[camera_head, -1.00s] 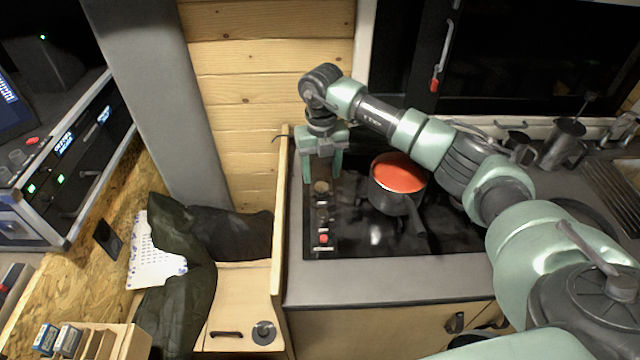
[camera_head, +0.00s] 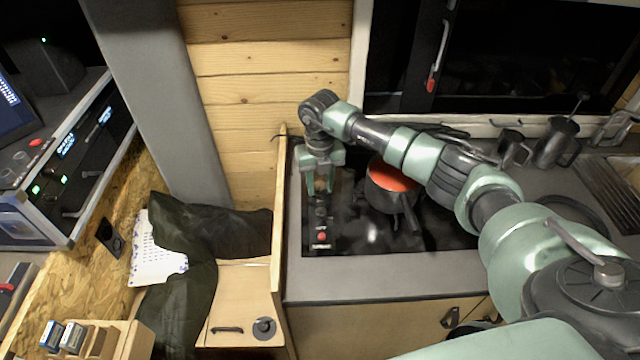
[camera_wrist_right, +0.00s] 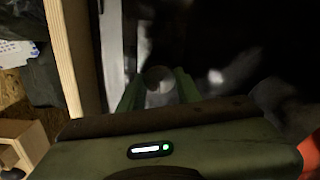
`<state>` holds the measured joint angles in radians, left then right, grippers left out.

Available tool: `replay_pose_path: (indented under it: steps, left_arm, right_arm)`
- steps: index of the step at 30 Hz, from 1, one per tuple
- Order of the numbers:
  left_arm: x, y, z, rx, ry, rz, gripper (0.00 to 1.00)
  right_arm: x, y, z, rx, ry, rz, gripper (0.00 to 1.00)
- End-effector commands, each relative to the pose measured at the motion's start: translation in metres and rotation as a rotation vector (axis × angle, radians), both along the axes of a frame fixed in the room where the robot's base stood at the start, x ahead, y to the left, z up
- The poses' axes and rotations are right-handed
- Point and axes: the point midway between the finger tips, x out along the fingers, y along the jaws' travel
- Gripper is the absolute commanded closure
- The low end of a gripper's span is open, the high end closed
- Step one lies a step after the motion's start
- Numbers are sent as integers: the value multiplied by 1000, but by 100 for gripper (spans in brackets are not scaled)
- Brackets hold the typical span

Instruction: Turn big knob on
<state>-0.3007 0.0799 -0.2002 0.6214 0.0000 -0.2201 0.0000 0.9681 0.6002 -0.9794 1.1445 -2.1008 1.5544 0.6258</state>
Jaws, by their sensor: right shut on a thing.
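The cooktop (camera_head: 380,236) has a dark control strip along its left side. My right gripper (camera_head: 321,184) reaches down onto the far end of this strip, its fingers shut on the big knob. In the head view the gripper mostly covers the knob. I cannot tell how far the knob is turned. My left gripper is not in view.
A pot (camera_head: 392,188) with red contents stands on the cooktop, close right of the gripper, under my right arm. Small dark controls and a red button (camera_head: 322,237) sit nearer on the strip. A wooden partition (camera_head: 280,225) stands close on the left.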

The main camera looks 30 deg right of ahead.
Motion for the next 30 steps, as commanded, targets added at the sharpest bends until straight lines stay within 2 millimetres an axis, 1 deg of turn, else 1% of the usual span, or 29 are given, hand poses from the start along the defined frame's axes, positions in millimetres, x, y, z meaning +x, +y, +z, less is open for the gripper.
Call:
replay_pose_path:
  steps: [5, 11, 17, 30]
  left_arm:
    - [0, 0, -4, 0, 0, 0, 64]
    - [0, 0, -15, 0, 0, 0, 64]
    - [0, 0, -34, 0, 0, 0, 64]
    - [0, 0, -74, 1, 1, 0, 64]
  right_arm:
    - [1, 0, 0, -1, -3, 21, 100]
    - [1, -1, -2, -2, -4, 105, 100]
    - [1, -2, -3, -2, -5, 260, 100]
    - [2, -3, -3, -2, -6, 678, 100]
